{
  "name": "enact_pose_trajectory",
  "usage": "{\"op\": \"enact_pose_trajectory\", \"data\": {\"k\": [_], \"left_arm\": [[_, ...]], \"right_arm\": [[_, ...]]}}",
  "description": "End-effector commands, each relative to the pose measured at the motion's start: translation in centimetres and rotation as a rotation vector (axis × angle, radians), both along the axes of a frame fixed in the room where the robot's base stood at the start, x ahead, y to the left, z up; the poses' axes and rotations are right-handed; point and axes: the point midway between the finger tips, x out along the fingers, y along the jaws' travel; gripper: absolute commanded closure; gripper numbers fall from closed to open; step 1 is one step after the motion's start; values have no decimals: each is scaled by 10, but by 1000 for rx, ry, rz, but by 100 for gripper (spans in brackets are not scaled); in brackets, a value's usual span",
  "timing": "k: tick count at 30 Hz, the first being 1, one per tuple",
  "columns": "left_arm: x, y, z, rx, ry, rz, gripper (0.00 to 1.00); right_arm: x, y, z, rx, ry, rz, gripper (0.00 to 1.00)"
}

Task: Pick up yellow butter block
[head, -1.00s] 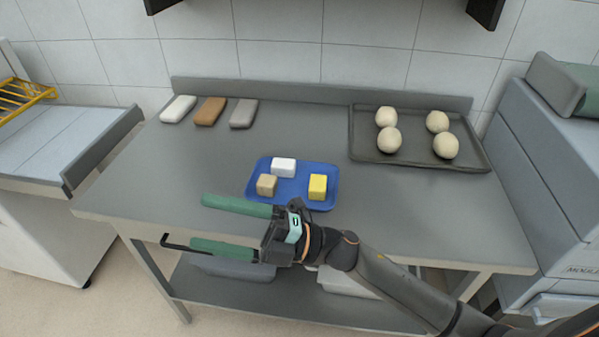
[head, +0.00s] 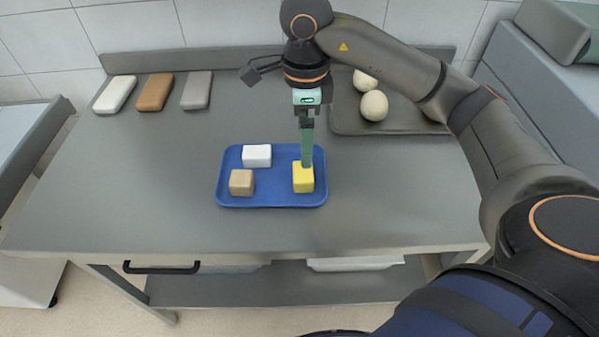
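The yellow butter block (head: 303,182) lies at the right side of a blue tray (head: 265,201) on the grey table. A white block (head: 257,155) and a tan block (head: 241,182) share the tray. My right gripper (head: 307,162) points down over the yellow block, its green fingertip overlapping the block's top back edge. The fingers line up edge-on, so I cannot tell how far apart they are or whether they touch the block. My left gripper is out of view.
White, brown and grey bars (head: 154,92) lie at the back left. A dark tray (head: 345,123) with dough balls (head: 374,106) is at the back right, partly behind my arm. The table left and front of the blue tray is clear.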

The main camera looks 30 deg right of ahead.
Motion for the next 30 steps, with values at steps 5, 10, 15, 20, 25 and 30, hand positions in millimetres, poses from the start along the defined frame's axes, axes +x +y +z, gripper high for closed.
{"op": "enact_pose_trajectory", "data": {"k": [5, 10, 15, 20, 25, 30], "left_arm": [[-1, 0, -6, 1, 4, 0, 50], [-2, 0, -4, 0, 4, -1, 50], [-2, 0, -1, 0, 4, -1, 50], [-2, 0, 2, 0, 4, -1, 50], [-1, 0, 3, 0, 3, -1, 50], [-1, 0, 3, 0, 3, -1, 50]], "right_arm": [[-1, 1, -34, 4, 6, 0, 0], [0, 1, -50, 4, 1, 1, 0], [1, 1, -63, 5, 5, 0, 0], [3, 0, -89, 6, 6, 1, 0], [4, 0, -104, 5, 1, 2, 0], [4, 0, -105, 6, 0, 2, 0]]}}
